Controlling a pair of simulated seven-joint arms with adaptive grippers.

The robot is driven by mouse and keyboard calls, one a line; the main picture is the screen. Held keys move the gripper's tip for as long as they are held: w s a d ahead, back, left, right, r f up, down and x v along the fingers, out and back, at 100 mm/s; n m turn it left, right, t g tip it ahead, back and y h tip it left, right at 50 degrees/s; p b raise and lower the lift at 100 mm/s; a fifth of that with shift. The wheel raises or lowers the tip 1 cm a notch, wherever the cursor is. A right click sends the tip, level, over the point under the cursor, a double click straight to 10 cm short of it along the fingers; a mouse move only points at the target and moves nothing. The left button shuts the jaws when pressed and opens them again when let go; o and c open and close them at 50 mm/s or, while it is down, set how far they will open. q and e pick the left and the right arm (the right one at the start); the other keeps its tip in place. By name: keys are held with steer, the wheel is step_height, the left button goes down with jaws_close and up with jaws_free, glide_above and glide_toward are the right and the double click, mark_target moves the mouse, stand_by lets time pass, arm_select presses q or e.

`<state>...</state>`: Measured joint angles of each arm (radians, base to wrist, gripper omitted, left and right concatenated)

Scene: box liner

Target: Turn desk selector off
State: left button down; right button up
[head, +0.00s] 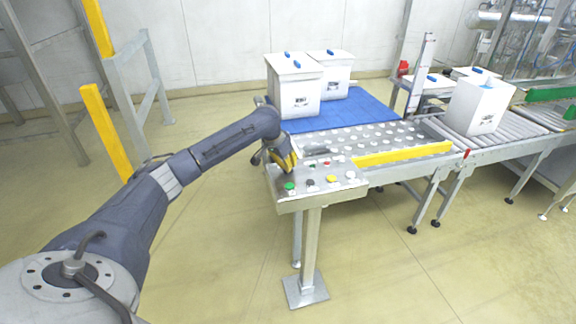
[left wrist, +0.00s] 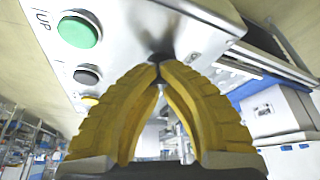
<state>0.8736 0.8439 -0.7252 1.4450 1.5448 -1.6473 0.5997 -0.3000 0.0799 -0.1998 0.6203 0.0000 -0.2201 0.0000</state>
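The control desk (head: 335,188) is a sloped metal panel with several buttons. My left gripper (head: 293,160) has yellow fingers and is low over its left part. In the left wrist view the fingertips (left wrist: 158,66) come together right at a small dark knob (left wrist: 160,57), which looks like the desk selector. The tips hide part of it. I cannot tell whether the knob is pinched between them or only touched, nor which way it points. A green button (left wrist: 78,31) labelled UP and a black button (left wrist: 88,74) lie to the left of the fingers. My right gripper is not in view.
White boxes (head: 292,92) stand on a blue surface (head: 350,112) behind the desk. A roller conveyor (head: 480,140) with another white box (head: 479,106) runs right. Yellow-and-grey railings (head: 105,132) stand left. The floor in front is clear.

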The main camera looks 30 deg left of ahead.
arm_select(q)
steer(key=shift+s+a+f+n+y, duration=0.2)
steer(key=shift+a+f+n+y, duration=0.1)
steer(key=shift+a, duration=0.2)
steer(key=c, duration=1.2)
jaws_free()
steer(key=shift+o, duration=1.2)
steer(key=shift+s+a, duration=0.15)
steer(key=shift+d+r, duration=0.2)
steer(key=shift+d, duration=0.1)
steer(key=shift+r, duration=0.5)
steer(key=v, duration=1.1)
steer(key=shift+a, duration=0.15)
steer(key=shift+f, duration=0.1)
